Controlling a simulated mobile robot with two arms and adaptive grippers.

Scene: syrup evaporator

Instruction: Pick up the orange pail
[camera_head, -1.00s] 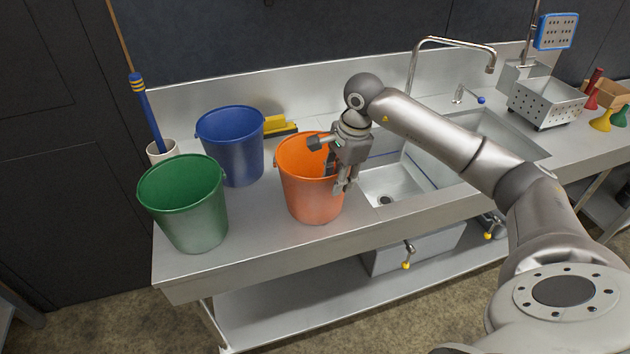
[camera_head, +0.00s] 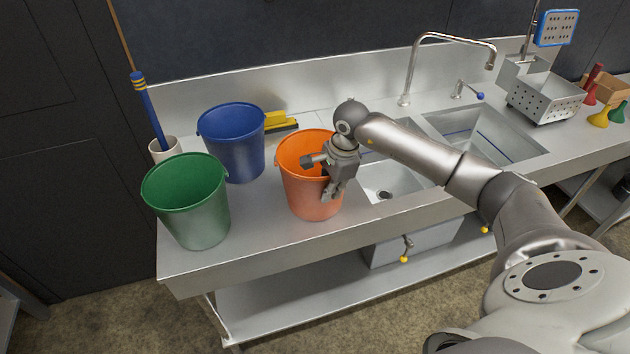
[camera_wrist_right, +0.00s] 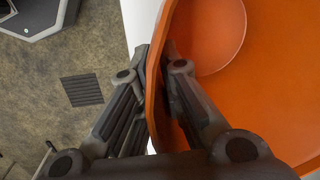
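The orange pail (camera_head: 303,190) stands upright on the steel counter, left of the sink. Its rim and inside fill the right of the right wrist view (camera_wrist_right: 270,90). My right gripper (camera_head: 328,190) is at the pail's right side, over the rim. In the right wrist view the right gripper (camera_wrist_right: 157,50) has one finger outside the pail wall and one inside, with both fingertips closed against the wall. My left gripper is not in view.
A green pail (camera_head: 195,215) and a blue pail (camera_head: 232,155) stand to the left. A white holder (camera_head: 165,149) with a blue-handled brush is behind. Sink basins (camera_head: 385,180) and a tap (camera_head: 410,70) lie to the right. A perforated steel box (camera_head: 545,100) stands further right.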

